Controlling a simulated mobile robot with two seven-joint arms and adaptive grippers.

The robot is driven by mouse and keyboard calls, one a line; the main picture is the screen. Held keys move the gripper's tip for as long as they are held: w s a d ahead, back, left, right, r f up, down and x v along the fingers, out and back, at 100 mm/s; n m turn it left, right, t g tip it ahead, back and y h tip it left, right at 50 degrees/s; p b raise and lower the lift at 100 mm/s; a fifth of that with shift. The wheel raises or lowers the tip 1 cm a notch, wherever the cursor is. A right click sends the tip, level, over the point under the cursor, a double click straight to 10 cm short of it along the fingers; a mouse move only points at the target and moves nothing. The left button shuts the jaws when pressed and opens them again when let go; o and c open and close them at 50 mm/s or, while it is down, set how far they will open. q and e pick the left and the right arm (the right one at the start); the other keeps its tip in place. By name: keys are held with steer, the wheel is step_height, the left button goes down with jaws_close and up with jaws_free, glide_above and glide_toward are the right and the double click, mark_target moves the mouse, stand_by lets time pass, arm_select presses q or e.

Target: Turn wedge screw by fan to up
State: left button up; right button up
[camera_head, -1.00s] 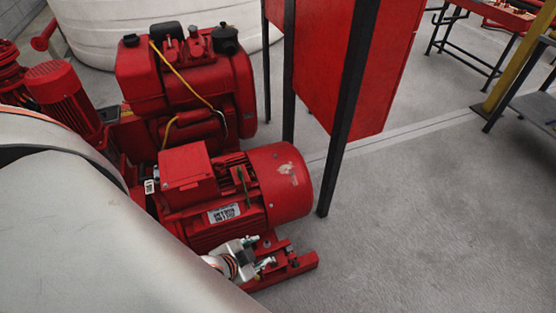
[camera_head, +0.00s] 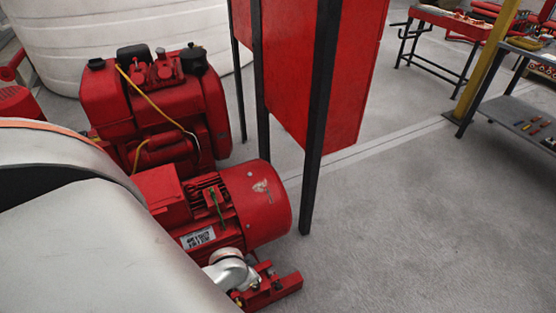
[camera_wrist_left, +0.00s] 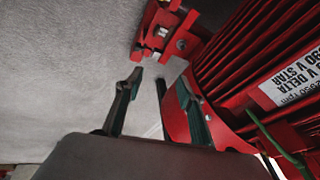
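The red motor (camera_head: 225,212) with its rounded fan end (camera_head: 266,203) lies beyond my left arm in the head view. Its red base rail (camera_head: 274,288) sticks out at the lower right of the motor. In the left wrist view, a red bracket (camera_wrist_left: 150,28) carries small metal screw parts, with one screw head (camera_wrist_left: 181,44) visible; I cannot tell which way any screw is turned. My left gripper (camera_wrist_left: 160,84) is open and empty, its fingertips short of the bracket and beside the fan end. In the head view its fingers are hidden. My right gripper is out of view.
A red cabinet (camera_head: 345,80) on black legs (camera_head: 316,170) stands just behind the fan end. A red engine (camera_head: 160,115) stands behind the motor. A green wire (camera_wrist_left: 275,145) hangs at the motor. The grey floor (camera_head: 420,220) at right is clear.

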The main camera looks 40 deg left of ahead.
arm_select(q)
steer(key=w+f+n+h, duration=0.25)
steer(key=f+n, duration=0.35)
steer(key=f, duration=0.4)
steer(key=n, duration=0.9)
glide_toward(279, 287)
steer(key=f, duration=0.2)
steer(key=shift+h, duration=0.55)
steer(key=b+x, duration=0.3)
steer(key=x, duration=0.2)
steer(key=b+x, duration=0.2)
steer(key=shift+w+a+f+b, duration=0.2)
steer(key=shift+w+a+b, duration=0.1)
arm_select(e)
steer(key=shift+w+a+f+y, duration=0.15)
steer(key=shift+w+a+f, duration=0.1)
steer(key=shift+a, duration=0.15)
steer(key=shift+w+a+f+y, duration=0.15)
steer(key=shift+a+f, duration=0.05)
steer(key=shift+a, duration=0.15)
arm_select(q)
steer(key=shift+c, duration=0.4)
jaws_close()
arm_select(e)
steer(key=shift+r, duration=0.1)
